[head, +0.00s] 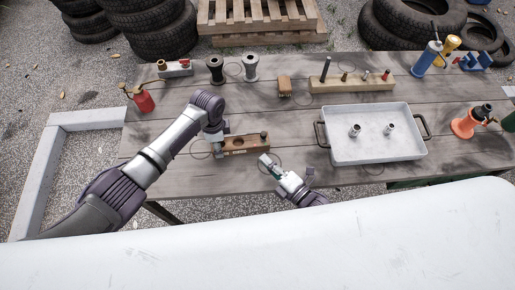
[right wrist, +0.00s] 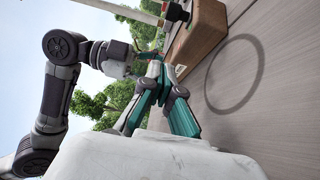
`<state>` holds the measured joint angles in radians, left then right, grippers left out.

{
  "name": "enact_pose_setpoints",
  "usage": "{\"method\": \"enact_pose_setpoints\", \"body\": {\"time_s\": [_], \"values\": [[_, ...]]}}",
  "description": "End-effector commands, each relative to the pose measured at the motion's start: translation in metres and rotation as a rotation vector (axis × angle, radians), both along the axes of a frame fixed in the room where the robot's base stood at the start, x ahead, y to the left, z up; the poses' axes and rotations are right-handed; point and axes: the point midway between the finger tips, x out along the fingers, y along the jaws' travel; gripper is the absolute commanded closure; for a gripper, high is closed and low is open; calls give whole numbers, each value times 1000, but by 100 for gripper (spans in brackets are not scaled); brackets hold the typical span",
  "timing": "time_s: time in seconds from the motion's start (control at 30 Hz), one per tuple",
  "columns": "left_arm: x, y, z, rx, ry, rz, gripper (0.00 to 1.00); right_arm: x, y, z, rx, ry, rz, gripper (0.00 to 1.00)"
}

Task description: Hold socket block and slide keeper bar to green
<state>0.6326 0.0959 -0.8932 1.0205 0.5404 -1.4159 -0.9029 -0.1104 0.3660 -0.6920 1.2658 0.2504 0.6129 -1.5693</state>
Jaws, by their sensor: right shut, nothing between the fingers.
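A white tray (head: 350,157) with two metal fittings stands to the right. A red can (head: 144,101) is at the left. Bare planks surround the block.

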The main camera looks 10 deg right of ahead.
Motion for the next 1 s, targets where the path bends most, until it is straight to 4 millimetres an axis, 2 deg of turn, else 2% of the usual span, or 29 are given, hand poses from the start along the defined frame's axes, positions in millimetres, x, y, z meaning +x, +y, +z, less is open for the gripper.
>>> {"method": "enact_pose_setpoints", "body": {"time_s": [0.1,0.2,0.67,0.7,0.83,1.0], "values": [[0,0,0,0,1,-1,87,-14,-9,0,0,1,0,100],[0,-1,0,-1,0,-1,87,-20,-13,0,1,0,0,100],[0,-1,0,-1,0,-1,87,-23,-15,0,1,-1,1,100],[0,-1,0,-1,0,-1,35,-23,-15,0,1,-1,1,100],[0,-1,0,-1,0,-1,14,-23,-15,0,1,-1,1,100],[0,-1,0,-1,0,-1,13,-22,-15,0,1,-1,1,100]]}}
